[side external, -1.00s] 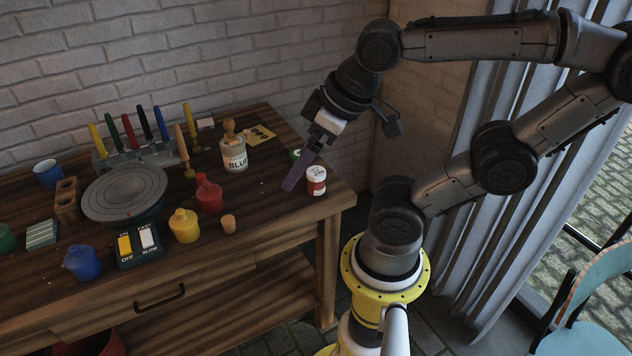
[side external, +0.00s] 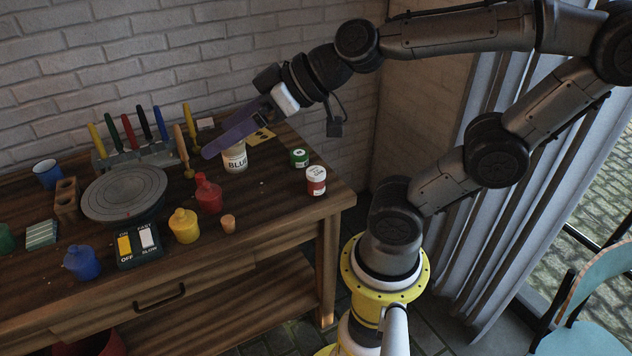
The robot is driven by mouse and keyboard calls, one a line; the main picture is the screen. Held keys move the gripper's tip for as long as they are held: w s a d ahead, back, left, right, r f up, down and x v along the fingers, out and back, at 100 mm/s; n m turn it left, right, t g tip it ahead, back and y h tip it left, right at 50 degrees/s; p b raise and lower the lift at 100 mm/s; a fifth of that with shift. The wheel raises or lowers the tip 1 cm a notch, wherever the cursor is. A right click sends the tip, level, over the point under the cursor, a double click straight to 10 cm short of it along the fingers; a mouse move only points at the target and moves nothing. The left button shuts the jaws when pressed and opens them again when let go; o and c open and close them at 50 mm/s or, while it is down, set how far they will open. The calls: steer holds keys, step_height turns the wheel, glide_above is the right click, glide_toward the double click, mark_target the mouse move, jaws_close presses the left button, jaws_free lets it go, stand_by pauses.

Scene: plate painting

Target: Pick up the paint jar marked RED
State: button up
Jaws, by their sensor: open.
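A small jar with a white lid and a red label (side external: 316,182) stands upright near the right front corner of the wooden table; its marking is too small to read. My gripper (side external: 214,148) is open and well to the left of that jar. Its purple fingers hang in front of the top of a white container marked BLUE (side external: 235,163) in this view and hide it; I cannot tell whether they touch it. A jar with a green label (side external: 299,160) stands behind the red-labelled jar.
A red bottle (side external: 208,194), a yellow bottle (side external: 184,226) and a cork (side external: 228,223) stand left of the red-labelled jar. A turntable (side external: 124,194), a switch box (side external: 139,246) and a rack of coloured tools (side external: 138,150) lie further left. The tabletop around the red-labelled jar is mostly clear.

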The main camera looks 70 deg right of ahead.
steer(key=w+d+f+m+h, duration=0.1)
steer(key=w+d+m+h, duration=0.25)
steer(key=d, duration=0.35)
steer(key=w+d+f+m+h, duration=0.25)
steer(key=w+d+m, duration=0.2)
steer(key=d, duration=0.25)
steer(key=m+g+h, duration=0.2)
steer(key=m+g, duration=0.8)
steer(key=g, duration=0.1)
glide_toward(317, 176)
steer(key=d, duration=0.2)
steer(key=shift+w+x, duration=0.15)
steer(key=shift+x, duration=2.1)
steer(key=shift+w+x, duration=0.2)
steer(key=shift+x, duration=2)
steer(key=shift+w+x, duration=0.15)
steer(key=shift+x, duration=2.1)
steer(key=shift+a, duration=0.15)
steer(key=c, duration=1.5)
steer(key=shift+r, duration=0.1)
steer(key=shift+c, duration=0.2)
